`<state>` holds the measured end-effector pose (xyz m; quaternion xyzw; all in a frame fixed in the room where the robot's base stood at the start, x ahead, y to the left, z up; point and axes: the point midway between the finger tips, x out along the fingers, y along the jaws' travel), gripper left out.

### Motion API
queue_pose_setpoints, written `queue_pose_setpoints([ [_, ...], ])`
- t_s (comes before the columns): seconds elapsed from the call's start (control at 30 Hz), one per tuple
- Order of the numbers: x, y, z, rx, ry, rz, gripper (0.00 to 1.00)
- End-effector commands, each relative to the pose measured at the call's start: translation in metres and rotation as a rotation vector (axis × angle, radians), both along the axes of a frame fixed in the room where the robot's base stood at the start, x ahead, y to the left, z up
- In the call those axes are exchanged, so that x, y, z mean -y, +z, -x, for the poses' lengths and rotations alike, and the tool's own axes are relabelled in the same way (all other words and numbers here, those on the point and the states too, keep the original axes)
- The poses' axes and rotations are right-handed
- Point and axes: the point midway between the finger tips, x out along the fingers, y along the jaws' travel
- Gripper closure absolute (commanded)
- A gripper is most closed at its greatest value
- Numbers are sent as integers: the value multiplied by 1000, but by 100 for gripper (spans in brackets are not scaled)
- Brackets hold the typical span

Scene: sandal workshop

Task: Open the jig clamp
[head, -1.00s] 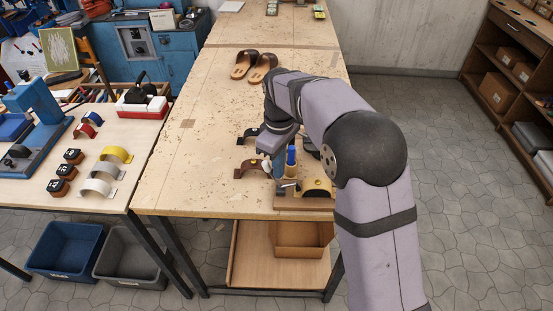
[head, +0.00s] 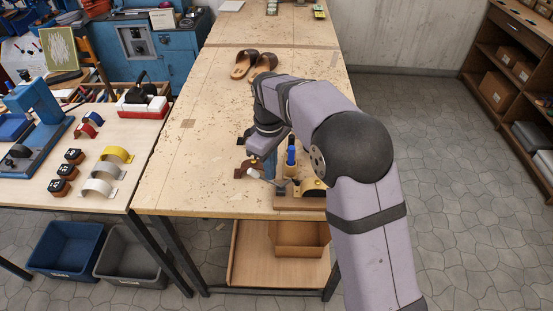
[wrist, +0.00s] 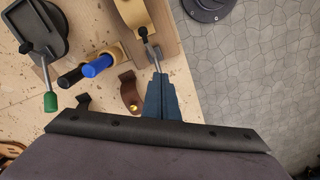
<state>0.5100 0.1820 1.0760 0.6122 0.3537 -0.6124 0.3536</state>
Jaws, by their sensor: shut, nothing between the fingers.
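The jig's wooden base (head: 292,203) lies at the near edge of the middle bench.
A brown strap (wrist: 130,92) with a brass stud lies close left of my fingers. Black-handled (wrist: 72,77) and blue-handled (wrist: 100,65) tools stand near it. A black fixture with a green-tipped lever (wrist: 50,101) is further left.

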Motion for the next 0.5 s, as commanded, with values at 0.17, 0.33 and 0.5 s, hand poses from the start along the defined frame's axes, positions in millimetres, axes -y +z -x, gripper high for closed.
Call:
queue_pose_setpoints([
  [0.17, 0, 2, 0, 0, 0, 0, 100],
  [0.33, 2, 14, 0, 0, -1, 0, 100],
  [0.5, 4, 30, 0, 0, -1, 0, 100],
])
